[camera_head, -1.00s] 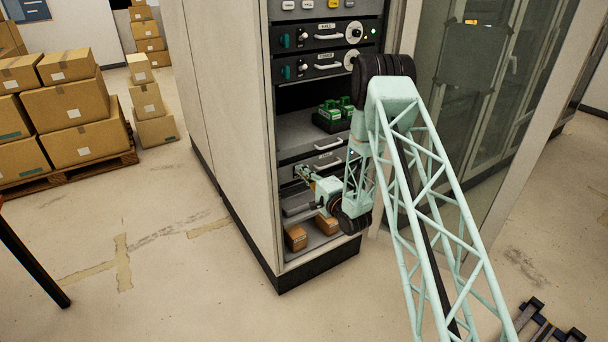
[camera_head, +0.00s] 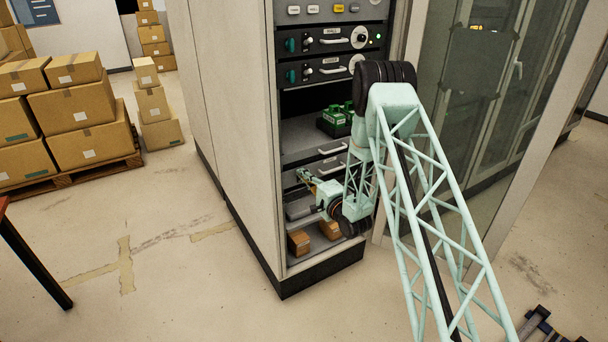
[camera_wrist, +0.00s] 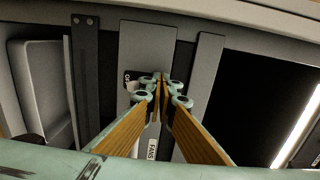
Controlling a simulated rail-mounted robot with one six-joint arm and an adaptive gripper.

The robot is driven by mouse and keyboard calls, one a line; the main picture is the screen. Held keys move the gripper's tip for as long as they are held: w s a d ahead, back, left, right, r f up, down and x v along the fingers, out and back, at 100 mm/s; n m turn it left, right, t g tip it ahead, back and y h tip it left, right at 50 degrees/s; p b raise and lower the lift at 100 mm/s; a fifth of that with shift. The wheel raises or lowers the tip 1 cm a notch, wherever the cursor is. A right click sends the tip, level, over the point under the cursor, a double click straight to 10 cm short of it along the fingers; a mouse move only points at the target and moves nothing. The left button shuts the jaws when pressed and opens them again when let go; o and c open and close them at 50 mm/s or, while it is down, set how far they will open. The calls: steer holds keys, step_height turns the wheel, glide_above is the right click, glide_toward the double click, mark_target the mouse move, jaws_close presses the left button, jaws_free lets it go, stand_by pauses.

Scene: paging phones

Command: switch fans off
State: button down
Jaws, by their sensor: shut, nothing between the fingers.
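The fans panel shows in the wrist view as a grey upright plate (camera_wrist: 148,45). A white label (camera_wrist: 152,147) reading FANS lies on it. A small dark label (camera_wrist: 130,80) is partly covered by my fingers, and only its first letters, like "OF", show. My gripper (camera_wrist: 161,76) is shut and empty, its fingertips together over the plate next to the dark label. The fingers hide any switch there, so I cannot tell its position or whether they touch it. In the head view my gripper (camera_head: 303,174) is at the lower part of the open cabinet.
The cabinet (camera_head: 235,130) holds drawers with white handles (camera_head: 334,71) above, and a shelf with a green device (camera_head: 335,118). Small brown boxes (camera_head: 299,243) sit at its bottom. A glass door (camera_head: 455,120) stands right. Stacked cartons (camera_head: 85,110) are left; floor between is clear.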

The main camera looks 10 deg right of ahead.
steer(key=shift+d+r, duration=0.2)
steer(key=shift+r, duration=0.5)
steer(key=shift+s+d, duration=0.1)
steer(key=shift+s, duration=0.05)
steer(key=v, duration=0.7)
steer(key=shift+s+b, duration=0.4)
stand_by(0.6)
steer(key=shift+d+r, duration=0.1)
